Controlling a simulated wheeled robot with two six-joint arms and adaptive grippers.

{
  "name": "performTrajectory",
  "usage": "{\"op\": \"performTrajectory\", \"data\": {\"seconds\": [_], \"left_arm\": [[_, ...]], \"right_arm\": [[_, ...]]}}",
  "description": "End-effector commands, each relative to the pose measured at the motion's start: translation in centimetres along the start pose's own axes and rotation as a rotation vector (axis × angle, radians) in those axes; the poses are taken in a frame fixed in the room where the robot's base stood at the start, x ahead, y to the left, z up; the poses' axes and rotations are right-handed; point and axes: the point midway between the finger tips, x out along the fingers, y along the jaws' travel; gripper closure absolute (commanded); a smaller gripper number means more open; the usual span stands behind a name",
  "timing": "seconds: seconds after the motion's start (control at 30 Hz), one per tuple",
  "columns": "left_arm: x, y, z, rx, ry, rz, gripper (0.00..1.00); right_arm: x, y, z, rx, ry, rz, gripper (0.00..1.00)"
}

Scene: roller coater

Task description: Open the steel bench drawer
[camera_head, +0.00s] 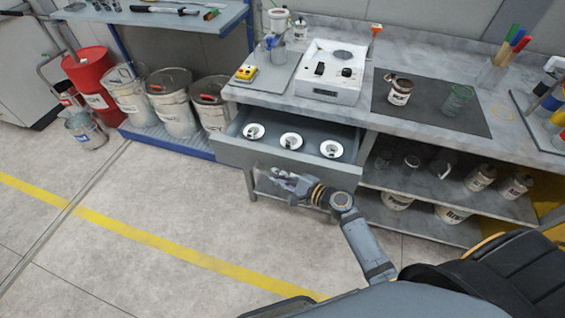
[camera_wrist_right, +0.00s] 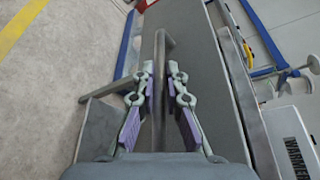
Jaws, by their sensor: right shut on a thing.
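The steel bench drawer (camera_head: 240,157) is pulled out from under the bench top, its inside showing. Three white round items with small dark-and-light parts lie in it. My right gripper (camera_head: 284,180) is at the drawer's front. In the right wrist view, the drawer front (camera_wrist_right: 208,90) runs beside the bar handle (camera_wrist_right: 160,60). My right gripper (camera_wrist_right: 160,84) has its purple-padded fingers on both sides of the handle and is shut on it. In the head view the handle is mostly hidden by the gripper. My left gripper is not in view.
The bench top (camera_head: 415,125) carries a white hotplate-like device (camera_head: 330,75), a dark mat (camera_head: 430,108) and several cans. Open shelves (camera_head: 420,185) with cans stand right of the drawer. Buckets (camera_head: 172,105) and a red drum (camera_head: 92,82) stand left. The floor in front is clear.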

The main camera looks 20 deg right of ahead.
Motion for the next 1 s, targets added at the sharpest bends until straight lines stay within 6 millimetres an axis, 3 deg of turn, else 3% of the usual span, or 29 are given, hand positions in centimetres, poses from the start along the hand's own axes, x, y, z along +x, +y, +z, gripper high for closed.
{"op": "performTrajectory", "data": {"seconds": [0.1,0.3,0.77,0.8,0.83,1.0], "left_arm": [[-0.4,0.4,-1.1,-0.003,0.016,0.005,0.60],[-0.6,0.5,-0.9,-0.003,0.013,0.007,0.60],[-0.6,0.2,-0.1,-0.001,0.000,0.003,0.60],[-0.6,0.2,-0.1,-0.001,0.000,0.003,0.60],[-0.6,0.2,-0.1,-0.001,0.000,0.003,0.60],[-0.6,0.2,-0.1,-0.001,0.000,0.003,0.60]], "right_arm": [[-0.6,1.0,1.3,0.004,0.001,0.002,1.00],[-1.1,1.9,2.4,0.002,0.001,0.002,1.00],[-1.2,2.2,2.7,0.000,0.000,0.003,1.00],[-1.2,2.2,2.7,0.000,0.000,0.003,0.85],[-1.2,2.2,2.7,0.000,0.000,0.003,0.81],[-1.2,2.1,2.7,0.000,0.000,0.002,0.79]]}}
